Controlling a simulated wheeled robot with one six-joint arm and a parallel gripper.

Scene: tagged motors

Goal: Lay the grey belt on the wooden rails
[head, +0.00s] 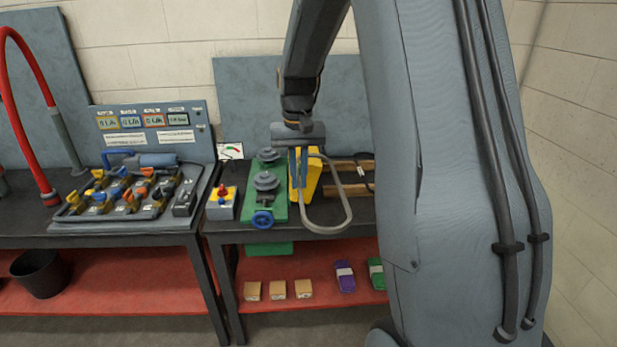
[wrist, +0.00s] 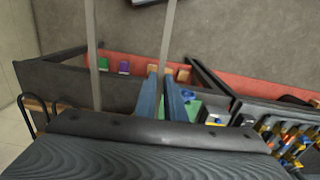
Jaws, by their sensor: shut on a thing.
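The grey belt (head: 349,212) is a long loop that hangs from my gripper (head: 298,160) in the head view, with its rounded lower end near the table's front edge. In the wrist view the belt (wrist: 93,50) shows as two pale strands, one of them between the blue fingers of my gripper (wrist: 166,80). The gripper is shut on this strand. The wooden rails (head: 350,190) lie on the dark table to the right, behind the belt, partly hidden by the belt and my arm. I cannot tell whether the belt touches anything below it.
A green base with grey pulleys and a blue handwheel (head: 263,219) stands left of the gripper, with a yellow block (head: 312,176) just behind it. A control box (head: 222,203) and a tray of tagged motors (head: 125,210) are further left. Small boxes lie on the red shelf (head: 318,302) below.

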